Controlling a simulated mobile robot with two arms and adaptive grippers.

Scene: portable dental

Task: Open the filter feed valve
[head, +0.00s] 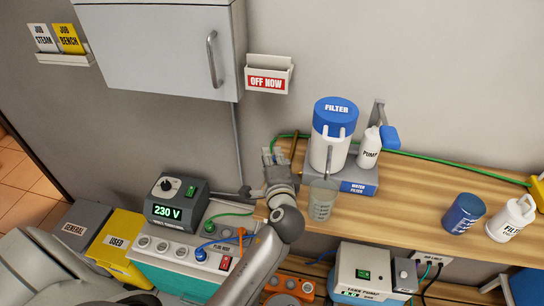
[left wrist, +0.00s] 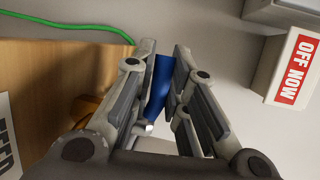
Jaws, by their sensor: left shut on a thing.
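In the head view my left gripper (head: 274,160) reaches up beside the wooden counter, left of the water filter (head: 328,152) with its blue cap. In the left wrist view the same gripper (left wrist: 166,55) has its fingers on either side of a blue lever (left wrist: 160,85), and it is shut on it. The lever, which looks like the valve handle, joins a small silver part (left wrist: 147,129) near a brass-coloured piece (left wrist: 86,108). The valve is hidden behind my gripper in the head view. My right gripper is not in view.
A green hose (head: 440,164) runs along the back of the counter (head: 415,190). A clear beaker (head: 322,199) stands in front of the filter, close to my gripper. A 230 V box (head: 176,201) is left of my arm.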

